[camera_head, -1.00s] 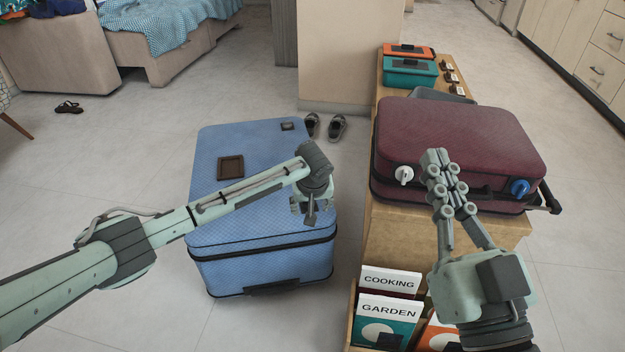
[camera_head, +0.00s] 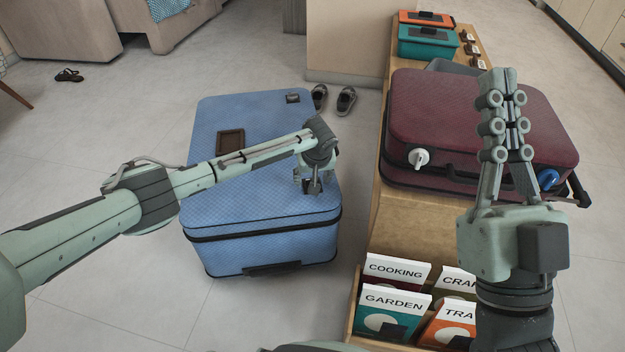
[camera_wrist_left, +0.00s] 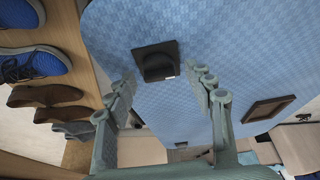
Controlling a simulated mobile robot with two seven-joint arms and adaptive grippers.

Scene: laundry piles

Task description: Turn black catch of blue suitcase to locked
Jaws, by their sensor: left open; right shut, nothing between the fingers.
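The blue suitcase (camera_head: 260,185) lies flat on the floor, lid up. In the left wrist view its lid (camera_wrist_left: 225,50) carries a black catch (camera_wrist_left: 154,64), a square plate with a raised rounded part. I cannot tell its setting. My left gripper (camera_head: 312,188) is over the lid's right side and hides this catch in the head view. In the wrist view the open fingers (camera_wrist_left: 163,82) are on either side of the catch's line, with nothing between them. My right gripper (camera_head: 503,80) is shut and empty, pointing up in front of the maroon suitcase (camera_head: 470,115).
A brown square patch (camera_head: 230,142) and a small dark fitting (camera_head: 293,98) are on the blue lid. The wooden bench (camera_head: 400,222) on the right bears the maroon suitcase, boxes and book-like cards (camera_head: 395,300). Shoes (camera_head: 346,100) stand behind.

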